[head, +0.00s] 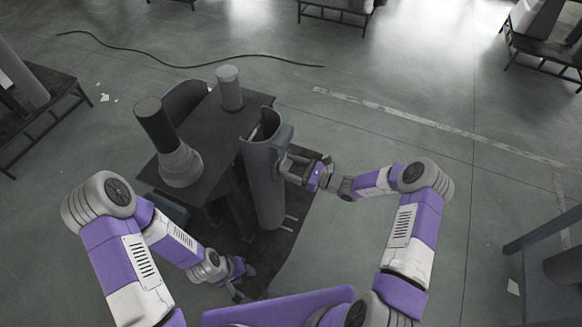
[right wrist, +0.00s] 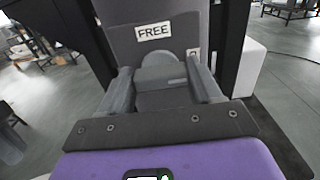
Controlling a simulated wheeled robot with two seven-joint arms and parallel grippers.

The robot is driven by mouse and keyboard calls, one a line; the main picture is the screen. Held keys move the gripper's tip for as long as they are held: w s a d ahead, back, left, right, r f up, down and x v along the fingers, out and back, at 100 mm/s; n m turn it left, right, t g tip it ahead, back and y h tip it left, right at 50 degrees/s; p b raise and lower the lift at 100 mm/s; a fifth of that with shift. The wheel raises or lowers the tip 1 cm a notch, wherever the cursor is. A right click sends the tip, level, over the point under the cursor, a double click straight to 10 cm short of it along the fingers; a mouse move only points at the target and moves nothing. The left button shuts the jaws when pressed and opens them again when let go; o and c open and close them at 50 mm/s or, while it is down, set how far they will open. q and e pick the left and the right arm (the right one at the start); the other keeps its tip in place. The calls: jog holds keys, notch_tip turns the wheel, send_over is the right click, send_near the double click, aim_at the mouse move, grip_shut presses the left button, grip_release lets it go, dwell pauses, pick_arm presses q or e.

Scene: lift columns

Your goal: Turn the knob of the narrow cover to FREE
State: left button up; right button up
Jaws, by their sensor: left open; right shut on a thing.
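The narrow cover (head: 264,190) is a tall grey curved panel on the near right side of the dark stand. My right gripper (head: 291,165) is at its upper right side. In the right wrist view, my right gripper (right wrist: 165,88) is shut on the grey knob (right wrist: 162,74), with one finger on each side of it. A white label reading FREE (right wrist: 153,31) is above the knob on the cover face. A small white mark, partly hidden, lies right of the knob. My left gripper (head: 241,283) is open and empty, low down near the floor in front of the stand.
The dark stand (head: 222,125) carries a column with a dark upper part (head: 160,130) and a short grey cylinder (head: 229,88). Another curved cover (head: 186,99) stands behind. A cable (head: 190,66) lies on the floor beyond. The floor to the right is mostly clear.

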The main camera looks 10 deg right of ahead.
jog(key=n, duration=0.4)
jog(key=shift+s+n, duration=0.1)
jog(key=shift+n, duration=0.2)
jog(key=n, duration=0.4)
jog(key=shift+n, duration=0.3)
jog(key=n, duration=0.4)
jog(key=shift+s+f+n, duration=0.1)
jog(key=shift+n, duration=0.2)
jog(key=shift+a+f+n, duration=0.1)
jog(key=shift+n, duration=2)
jog(key=o, duration=1.1)
jog(key=shift+c, duration=0.2)
